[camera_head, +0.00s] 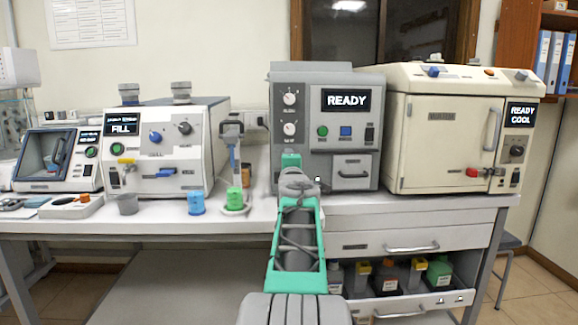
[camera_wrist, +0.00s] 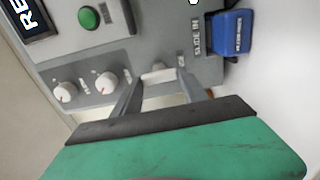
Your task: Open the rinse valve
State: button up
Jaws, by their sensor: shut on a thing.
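My gripper (camera_wrist: 160,78) is at the front panel of the grey READY machine (camera_head: 348,130). In the wrist view its two grey fingers are shut on a small pale bar (camera_wrist: 158,75) on the panel, below two white knobs. No readable label marks this bar as the rinse valve. A blue labelled part (camera_wrist: 232,34) lies to the right of the fingers, beside the words "SLIDE IN". In the head view my green and grey arm hides the fingertips and the machine's lower left front.
The FILL machine (camera_head: 155,145) stands left, with a yellow valve (camera_head: 126,161) and a blue lever (camera_head: 166,172). A cream oven-like machine (camera_head: 440,135) stands right. An open lower drawer (camera_head: 405,305) holds bottles.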

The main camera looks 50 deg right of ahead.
jog(key=o, duration=1.4)
jog(key=v, duration=0.7)
jog(key=shift+s+a, duration=0.25)
jog(key=shift+a, duration=0.05)
